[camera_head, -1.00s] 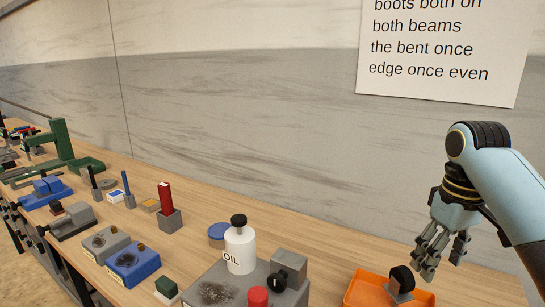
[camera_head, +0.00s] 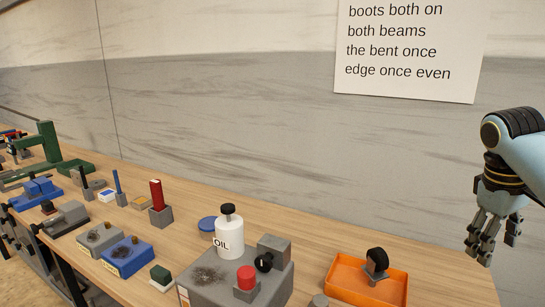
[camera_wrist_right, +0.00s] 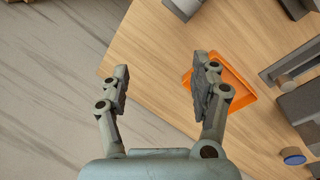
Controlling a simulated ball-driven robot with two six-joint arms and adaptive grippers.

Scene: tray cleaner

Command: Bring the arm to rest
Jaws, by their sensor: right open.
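My right gripper (camera_head: 489,238) hangs at the right edge of the head view with its fingers pointing down. It is open and empty, above and to the right of the orange tray (camera_head: 340,293). The orange tray also shows in the right wrist view (camera_wrist_right: 240,88), partly hidden by a finger. A dark-knobbed tool (camera_head: 376,262) sits in the tray. My left gripper is not in view.
The wooden bench (camera_head: 310,240) runs along the wall. A white oil bottle (camera_head: 229,235), a red button (camera_head: 246,277) and a grey block (camera_head: 274,250) stand left of the tray. Blue and grey blocks and a green press (camera_head: 48,145) are farther left. A printed sign (camera_head: 408,50) hangs on the wall.

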